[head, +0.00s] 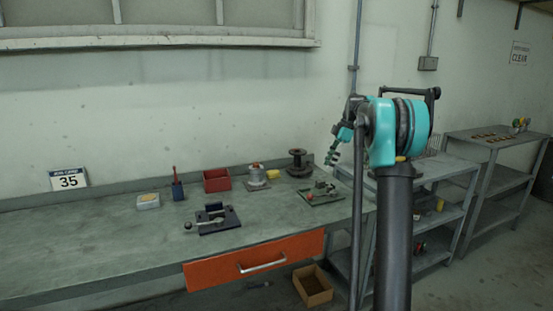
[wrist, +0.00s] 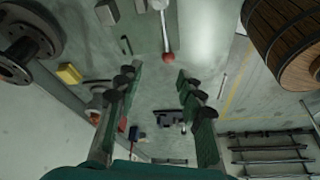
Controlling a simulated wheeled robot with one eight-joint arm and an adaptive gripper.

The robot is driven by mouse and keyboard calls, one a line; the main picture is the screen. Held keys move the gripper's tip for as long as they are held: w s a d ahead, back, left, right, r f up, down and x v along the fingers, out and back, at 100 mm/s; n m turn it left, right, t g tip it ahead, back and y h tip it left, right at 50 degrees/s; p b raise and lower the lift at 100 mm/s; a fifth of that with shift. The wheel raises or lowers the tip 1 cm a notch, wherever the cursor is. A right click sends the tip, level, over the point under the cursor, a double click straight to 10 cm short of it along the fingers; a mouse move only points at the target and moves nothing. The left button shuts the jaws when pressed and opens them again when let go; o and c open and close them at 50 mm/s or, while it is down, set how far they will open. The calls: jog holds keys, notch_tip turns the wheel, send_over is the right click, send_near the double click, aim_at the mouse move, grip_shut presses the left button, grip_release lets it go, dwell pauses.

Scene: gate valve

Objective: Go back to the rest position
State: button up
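My gripper (head: 335,152) is raised above the right end of the workbench (head: 110,240), at the end of my teal and black arm. In the wrist view my gripper (wrist: 158,80) has its two green fingers spread wide with nothing between them. It is apart from everything on the bench. A rod with a red ball end (wrist: 168,57) shows beyond the fingertips. No gate valve can be made out for certain. A dark fixture on a plate (head: 322,192) sits on the bench below my gripper.
A vise (head: 213,218), red bin (head: 217,180), black spool (head: 298,163) and yellow block (head: 273,174) stand on the bench. An orange drawer front (head: 255,262) is below. Shelf units stand at right. A wooden barrel (wrist: 290,40) shows in the wrist view.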

jog(key=s+f+m+t+h, duration=0.1)
jog(key=s+f+m, duration=0.5)
jog(key=s, duration=0.8)
jog(key=s+a+f+m+t+h, duration=0.1)
jog(key=s+f+m, duration=0.5)
jog(key=s, duration=0.8)
jog(key=s+a+f+m+t+h, duration=0.1)
jog(key=s+f+m+t+h, duration=0.1)
jog(key=s+f+m, duration=0.4)
jog(key=s+f, duration=0.5)
jog(key=s, duration=0.4)
jog(key=shift+a+f, duration=0.15)
jog(key=shift+a, duration=0.1)
